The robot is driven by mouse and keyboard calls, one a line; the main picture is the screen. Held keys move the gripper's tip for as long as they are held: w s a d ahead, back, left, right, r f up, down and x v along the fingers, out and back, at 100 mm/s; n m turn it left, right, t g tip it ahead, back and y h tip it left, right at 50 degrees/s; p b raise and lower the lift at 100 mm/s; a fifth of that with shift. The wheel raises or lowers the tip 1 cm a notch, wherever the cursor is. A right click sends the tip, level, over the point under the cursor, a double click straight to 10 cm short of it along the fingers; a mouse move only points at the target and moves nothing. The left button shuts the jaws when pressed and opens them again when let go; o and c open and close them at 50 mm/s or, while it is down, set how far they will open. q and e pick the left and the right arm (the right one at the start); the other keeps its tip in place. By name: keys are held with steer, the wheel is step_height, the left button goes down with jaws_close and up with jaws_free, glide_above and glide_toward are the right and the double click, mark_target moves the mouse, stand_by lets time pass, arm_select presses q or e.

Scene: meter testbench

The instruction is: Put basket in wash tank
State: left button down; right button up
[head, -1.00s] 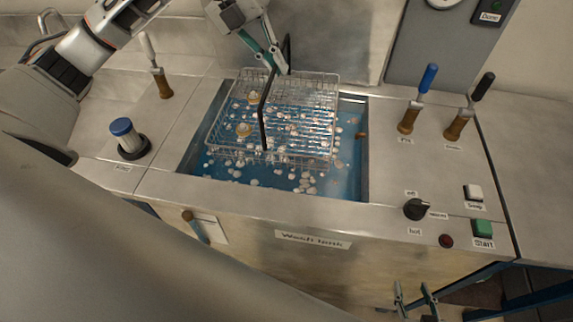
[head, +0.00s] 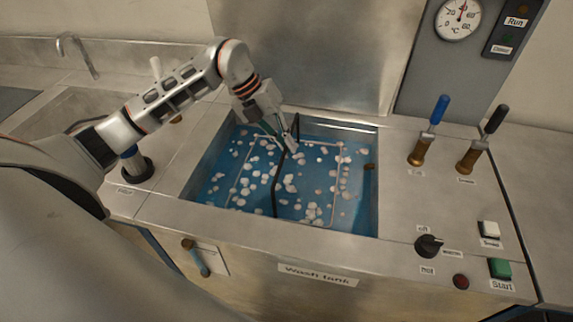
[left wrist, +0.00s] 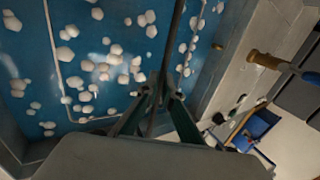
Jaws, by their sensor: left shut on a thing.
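The wire basket is down in the wash tank (head: 197,188), mostly hidden under blue liquid with white foam blobs. Its pale rim (head: 325,185) and its dark handle (head: 276,190) show in the head view. My left gripper (head: 291,148) is shut on the dark handle near the back of the tank. In the left wrist view the gripper fingers (left wrist: 158,100) close around the handle bar, and the basket rim (left wrist: 55,55) shows in the liquid. The basket's contents are hidden. My right gripper is not in view.
To the right stand a blue-handled valve (head: 430,130) and a black-handled valve (head: 481,140). In front of them are a black knob (head: 429,246), a red button (head: 461,281) and a green Start button (head: 500,268). A gauge (head: 458,18) hangs behind.

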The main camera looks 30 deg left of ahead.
arm_select(q)
step_height(320, 180, down, 8)
steer(key=shift+r, duration=0.15)
steer(key=c, duration=2.2)
jaws_free()
steer(key=shift+c, duration=0.2)
steer(key=v, duration=1.2)
steer(key=shift+b, duration=0.3)
